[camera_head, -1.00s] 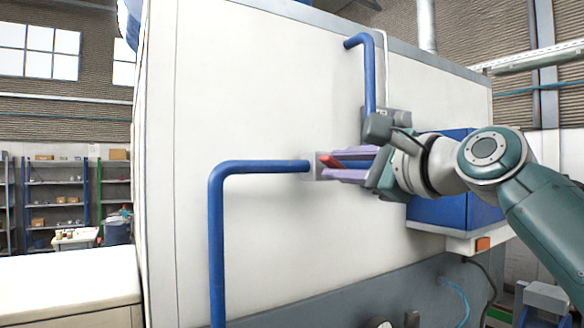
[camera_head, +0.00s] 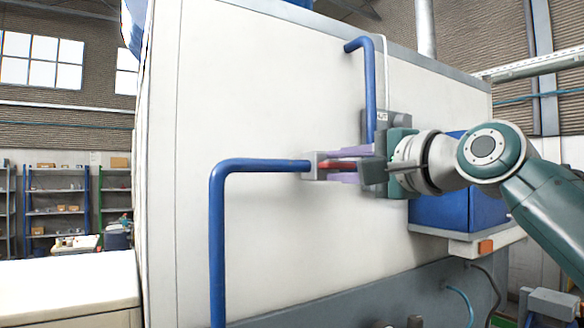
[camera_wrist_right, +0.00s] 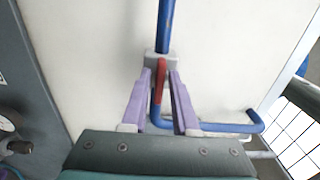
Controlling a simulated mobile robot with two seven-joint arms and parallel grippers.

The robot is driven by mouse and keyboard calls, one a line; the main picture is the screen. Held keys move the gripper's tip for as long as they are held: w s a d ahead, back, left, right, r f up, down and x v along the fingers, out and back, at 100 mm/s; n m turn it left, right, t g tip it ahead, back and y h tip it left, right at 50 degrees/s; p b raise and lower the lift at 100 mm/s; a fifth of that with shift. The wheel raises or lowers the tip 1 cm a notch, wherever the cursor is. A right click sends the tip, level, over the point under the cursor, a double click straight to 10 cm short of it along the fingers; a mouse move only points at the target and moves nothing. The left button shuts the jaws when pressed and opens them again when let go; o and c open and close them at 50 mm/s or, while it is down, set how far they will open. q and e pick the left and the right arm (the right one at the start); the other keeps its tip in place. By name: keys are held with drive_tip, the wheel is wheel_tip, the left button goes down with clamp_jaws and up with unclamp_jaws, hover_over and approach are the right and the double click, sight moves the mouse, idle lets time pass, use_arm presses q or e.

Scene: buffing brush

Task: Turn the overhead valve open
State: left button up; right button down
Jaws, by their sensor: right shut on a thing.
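The valve has a grey block (camera_head: 315,166) on the white cabinet wall, at the end of a bent blue pipe (camera_head: 216,240). Its red handle (camera_head: 340,165) points right in the head view, toward my gripper. My right gripper (camera_head: 343,165) reaches in from the right, its purple fingers either side of the handle and shut on it. In the right wrist view the red handle (camera_wrist_right: 160,78) lies between the fingers (camera_wrist_right: 161,90), nearer the left one, below the grey block (camera_wrist_right: 160,60). My left gripper is not in view.
A blue box (camera_head: 460,212) juts from the wall below my right wrist.

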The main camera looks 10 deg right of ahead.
idle(0.3)
drive_tip(key=c, duration=0.9)
unclamp_jaws()
drive_tip(key=shift+s+d+f+b, duration=0.1)
drive_tip(key=shift+s+d+b, duration=0.05)
drive_tip(key=shift+s+b, duration=0.25)
drive_tip(key=b+v, duration=0.4)
drive_tip(key=v, duration=0.5)
drive_tip(key=shift+b, duration=0.4)
